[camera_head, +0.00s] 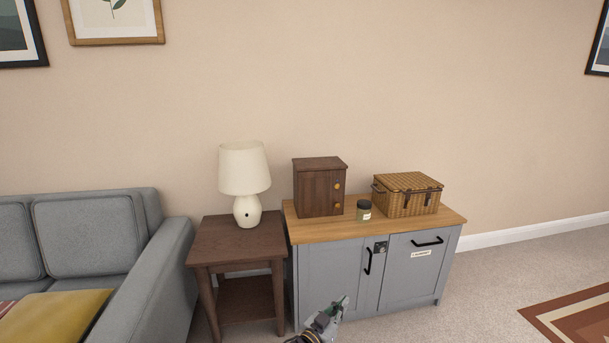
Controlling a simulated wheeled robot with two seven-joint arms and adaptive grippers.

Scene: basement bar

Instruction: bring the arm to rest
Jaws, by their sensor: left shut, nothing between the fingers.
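My left gripper (335,312) shows at the bottom edge of the head view, in front of the lower part of the grey cabinet (335,270). Its fingers are together and hold nothing. Most of my left arm is out of the picture below. My right gripper is not in the view.
The cabinet's wooden top carries a dark wooden box (319,190), a small jar (364,210) and a wicker basket (408,195). A brown side table (232,245) with a white lamp (244,170) stands left of it, beside a grey sofa (90,235).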

